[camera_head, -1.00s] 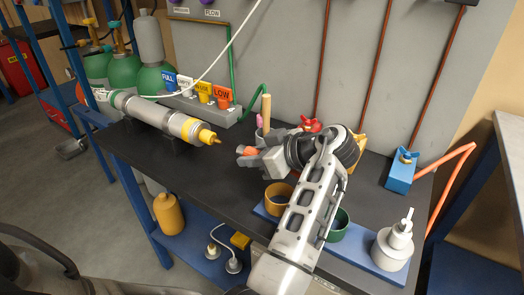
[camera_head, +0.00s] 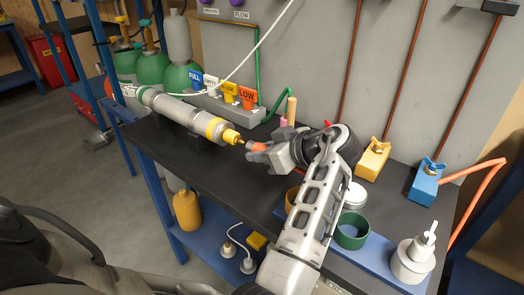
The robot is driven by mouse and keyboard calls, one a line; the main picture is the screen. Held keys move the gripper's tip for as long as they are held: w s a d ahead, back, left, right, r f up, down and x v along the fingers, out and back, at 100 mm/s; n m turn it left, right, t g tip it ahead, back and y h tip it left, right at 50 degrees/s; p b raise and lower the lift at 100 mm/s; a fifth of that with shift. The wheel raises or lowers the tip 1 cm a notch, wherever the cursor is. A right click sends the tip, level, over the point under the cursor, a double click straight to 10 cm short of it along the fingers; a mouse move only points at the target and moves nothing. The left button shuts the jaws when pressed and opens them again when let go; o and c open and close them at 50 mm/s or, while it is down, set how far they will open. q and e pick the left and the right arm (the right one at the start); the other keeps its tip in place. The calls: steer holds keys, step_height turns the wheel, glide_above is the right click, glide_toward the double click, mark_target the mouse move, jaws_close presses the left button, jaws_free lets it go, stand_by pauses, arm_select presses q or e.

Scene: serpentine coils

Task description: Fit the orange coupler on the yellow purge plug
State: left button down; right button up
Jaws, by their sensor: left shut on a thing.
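The yellow purge plug (camera_head: 231,136) sticks out of the right end of a grey cylinder (camera_head: 182,115) with a yellow band, lying along the bench's back left. My left gripper (camera_head: 257,151) is shut on the small orange coupler (camera_head: 259,146). It holds the coupler just right of the plug's narrow tip, roughly in line with it. I cannot tell whether coupler and tip touch. The fingers and wrist hide part of the coupler. My right gripper is not in view.
Colored label tags (camera_head: 229,91) stand behind the cylinder. A yellow valve (camera_head: 373,157) and a blue valve (camera_head: 426,179) sit along the back. A green cup (camera_head: 351,229) and a white stepped part (camera_head: 413,258) stand on a blue strip at the front. Bare black bench lies below the cylinder.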

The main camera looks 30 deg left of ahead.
arm_select(q)
steer(key=shift+a, duration=0.15)
steer(key=shift+w+a, duration=0.1)
steer(key=shift+a, duration=0.75)
steer(key=shift+a, duration=0.15)
steer(key=shift+a, duration=0.2)
stand_by(0.3)
steer(key=c, duration=1)
jaws_free()
steer(key=shift+a, duration=0.1)
